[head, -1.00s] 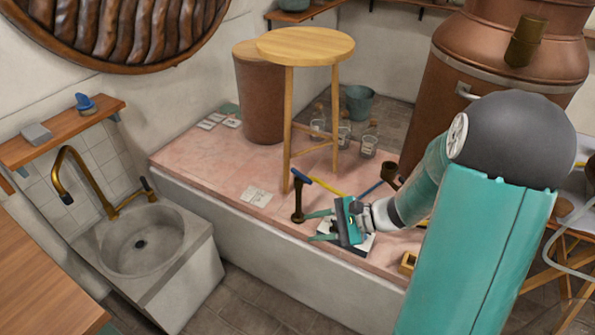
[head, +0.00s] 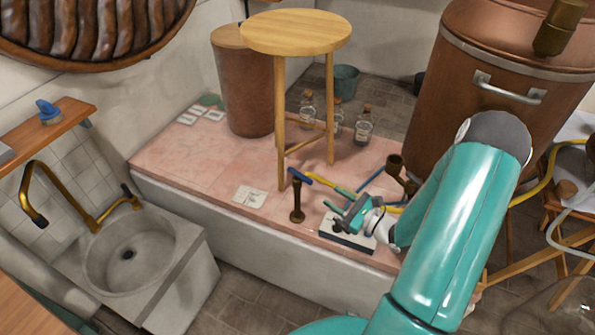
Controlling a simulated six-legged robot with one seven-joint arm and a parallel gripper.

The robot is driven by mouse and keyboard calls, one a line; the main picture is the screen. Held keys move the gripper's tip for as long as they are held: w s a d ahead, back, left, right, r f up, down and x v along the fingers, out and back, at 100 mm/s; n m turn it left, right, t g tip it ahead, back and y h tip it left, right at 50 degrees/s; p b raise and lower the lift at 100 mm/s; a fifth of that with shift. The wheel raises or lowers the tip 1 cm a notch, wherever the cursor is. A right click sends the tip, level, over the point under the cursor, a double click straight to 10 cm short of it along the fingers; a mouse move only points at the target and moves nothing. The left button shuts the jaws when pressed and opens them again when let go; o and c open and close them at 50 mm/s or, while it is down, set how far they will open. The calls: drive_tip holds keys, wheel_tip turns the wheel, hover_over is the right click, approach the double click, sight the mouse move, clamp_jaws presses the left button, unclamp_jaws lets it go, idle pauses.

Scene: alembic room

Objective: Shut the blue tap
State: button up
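The blue tap (head: 298,195) is a short upright brass post with a blue lever across its top. It stands on the pink tiled platform, near its front edge. My gripper (head: 330,194) is just right of the post, with its two teal fingers apart and pointing up and left toward the tap. It looks empty. A gap shows between the fingertips and the post; I cannot tell whether the upper finger reaches the lever's right end in depth.
A wooden stool (head: 296,32) stands behind the tap. A dark-and-white plate (head: 347,236) lies below my gripper. A brass funnel-like pipe (head: 394,165), hoses and a large copper vessel (head: 500,85) are right. A stone sink (head: 128,255) is left.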

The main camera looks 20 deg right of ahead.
sight(302, 175)
drive_tip(key=x, duration=1.3)
drive_tip(key=shift+w+f, duration=0.2)
drive_tip(key=shift+w, duration=0.2)
clamp_jaws()
